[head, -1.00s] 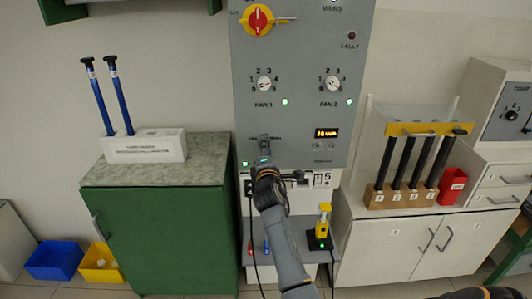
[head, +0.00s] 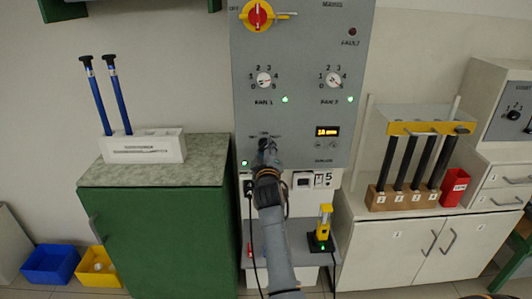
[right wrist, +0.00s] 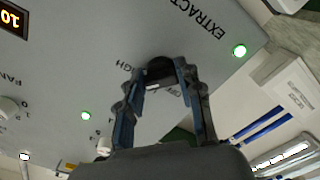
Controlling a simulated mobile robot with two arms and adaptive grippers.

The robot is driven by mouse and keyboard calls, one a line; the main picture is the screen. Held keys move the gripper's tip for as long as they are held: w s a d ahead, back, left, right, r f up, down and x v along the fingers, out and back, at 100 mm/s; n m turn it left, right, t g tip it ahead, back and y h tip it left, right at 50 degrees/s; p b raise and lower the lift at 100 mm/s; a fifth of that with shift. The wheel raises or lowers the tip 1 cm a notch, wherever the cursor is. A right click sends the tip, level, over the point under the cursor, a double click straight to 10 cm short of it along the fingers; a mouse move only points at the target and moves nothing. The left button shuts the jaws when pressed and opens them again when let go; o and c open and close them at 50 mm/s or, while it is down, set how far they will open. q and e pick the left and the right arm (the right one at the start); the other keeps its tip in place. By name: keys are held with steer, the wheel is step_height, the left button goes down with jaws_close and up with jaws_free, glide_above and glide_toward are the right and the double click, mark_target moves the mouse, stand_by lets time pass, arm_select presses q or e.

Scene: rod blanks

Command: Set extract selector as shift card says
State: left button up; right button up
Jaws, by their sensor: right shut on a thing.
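The extract selector is a dark knob (right wrist: 160,68) on the lower part of the grey panel (head: 300,115). In the right wrist view it sits between my fingertips, below the word EXTRACT. A HIGH label shows beside it; my fingers partly cover the other marking. My right gripper (head: 265,152) reaches up from below in the head view and is shut on the knob. The fingers (right wrist: 162,80) hide much of it, so its exact setting cannot be read. I cannot make out a shift card. My left gripper is out of view.
Above are two fan dials (head: 264,79) (head: 333,79) and a red-yellow main switch (head: 258,14). A lit orange display (head: 327,131) is right of the selector. A green cabinet (head: 155,235) stands left; a rack of dark rods (head: 408,197) stands right.

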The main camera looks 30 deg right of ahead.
steer(key=shift+f+m, duration=0.15)
steer(key=shift+m, duration=1.85)
steer(key=shift+a, duration=0.1)
steer(key=o, duration=1.1)
steer(key=shift+o, duration=0.2)
step_height(320, 180, up, 10)
steer(key=shift+r, duration=0.1)
